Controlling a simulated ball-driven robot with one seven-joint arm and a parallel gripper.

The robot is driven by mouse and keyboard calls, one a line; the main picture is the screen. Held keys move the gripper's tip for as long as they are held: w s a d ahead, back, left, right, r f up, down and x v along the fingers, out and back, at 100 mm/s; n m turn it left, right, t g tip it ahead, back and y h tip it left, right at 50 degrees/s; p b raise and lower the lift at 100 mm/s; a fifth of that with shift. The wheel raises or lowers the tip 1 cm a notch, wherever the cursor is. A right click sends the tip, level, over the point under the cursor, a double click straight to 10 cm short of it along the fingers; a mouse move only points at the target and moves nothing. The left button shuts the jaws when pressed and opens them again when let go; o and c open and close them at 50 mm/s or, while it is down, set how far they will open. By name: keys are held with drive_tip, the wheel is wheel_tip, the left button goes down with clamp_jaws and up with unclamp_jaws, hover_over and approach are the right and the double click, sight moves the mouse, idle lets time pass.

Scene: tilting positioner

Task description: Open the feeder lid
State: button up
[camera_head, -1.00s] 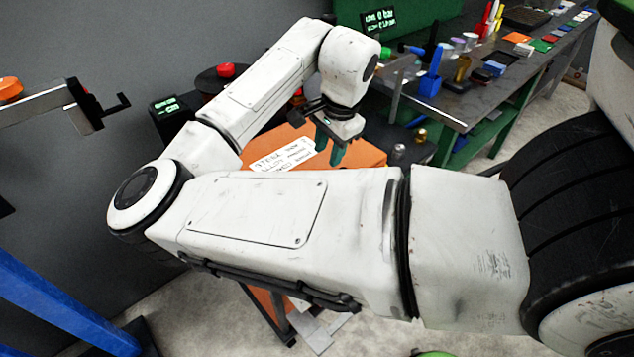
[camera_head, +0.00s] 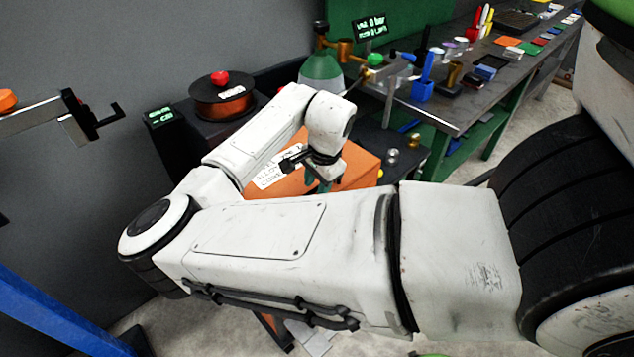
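An orange box (camera_head: 358,170) with a white lettered label (camera_head: 268,177) on its top stands behind my arm. It looks like the feeder with its lid down, but I cannot tell for sure; my arm hides part of its top and front. My gripper (camera_head: 319,184) has dark green fingers and points down over the right part of the orange top. I cannot tell whether it touches the surface. The gap between its fingertips is too small and shaded to read, and I see nothing held.
A copper wire spool with a red knob (camera_head: 222,95) stands behind left. A dark workbench (camera_head: 440,112) with tools runs along the right. A clamp arm (camera_head: 80,120) juts in at left.

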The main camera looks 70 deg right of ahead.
clamp_jaws()
drive_tip(key=shift+w+r, duration=0.1)
idle(0.5)
